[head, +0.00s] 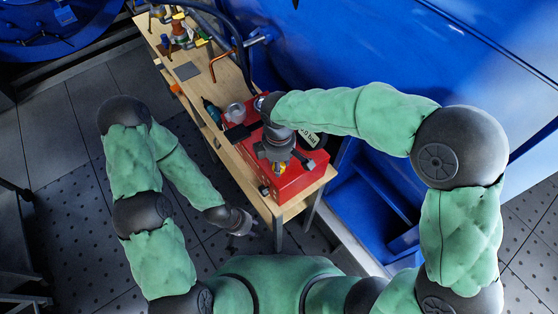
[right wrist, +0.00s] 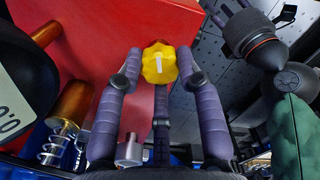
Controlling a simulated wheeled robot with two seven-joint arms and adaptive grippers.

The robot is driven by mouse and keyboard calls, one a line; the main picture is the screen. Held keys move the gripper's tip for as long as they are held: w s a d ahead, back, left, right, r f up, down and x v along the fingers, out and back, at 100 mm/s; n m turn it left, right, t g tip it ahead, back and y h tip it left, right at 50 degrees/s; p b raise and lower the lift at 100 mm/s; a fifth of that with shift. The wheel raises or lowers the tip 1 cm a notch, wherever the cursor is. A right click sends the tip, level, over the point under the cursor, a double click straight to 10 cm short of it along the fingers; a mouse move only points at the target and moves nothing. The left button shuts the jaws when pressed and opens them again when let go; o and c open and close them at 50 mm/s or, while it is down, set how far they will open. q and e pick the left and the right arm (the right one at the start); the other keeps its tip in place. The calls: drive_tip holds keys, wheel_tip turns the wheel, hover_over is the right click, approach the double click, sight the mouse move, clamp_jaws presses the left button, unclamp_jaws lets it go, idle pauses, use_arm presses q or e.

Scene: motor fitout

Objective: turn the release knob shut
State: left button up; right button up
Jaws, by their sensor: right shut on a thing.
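The release knob (right wrist: 159,62) is yellow and lobed, with a short white mark that stands nearly upright in the right wrist view. It sits on the red box (right wrist: 205,22), and a bit of it shows in the head view (head: 280,168). My right gripper (right wrist: 159,75) is shut on the knob, its purple-grey fingers at either side and below. In the head view the right gripper (head: 279,153) reaches over the red box from above. My left gripper (head: 241,222) is empty and hangs low beside the bench, apart from the box; its fingers look spread.
The wooden bench (head: 222,88) carries a clear jar (head: 236,112), a grey plate (head: 187,71) and fittings at its far end. A blue machine wall (head: 330,50) stands behind.

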drive_tip(key=shift+m+p, duration=0.55)
drive_tip(key=shift+m, duration=0.65)
drive_tip(key=m, duration=0.2)
drive_tip(key=shift+m+p, duration=0.4)
drive_tip(key=m, duration=0.5)
drive_tip(key=shift+p, duration=0.35)
drive_tip(key=m, duration=0.5)
drive_tip(key=shift+w+m, duration=0.1)
drive_tip(key=shift+m, duration=0.3)
drive_tip(key=m, duration=0.6)
drive_tip(key=shift+b, duration=0.3)
drive_tip(key=shift+m, duration=0.3)
drive_tip(key=o, duration=1.1)
drive_tip(key=shift+w+d, duration=0.1)
drive_tip(key=shift+o, duration=0.2)
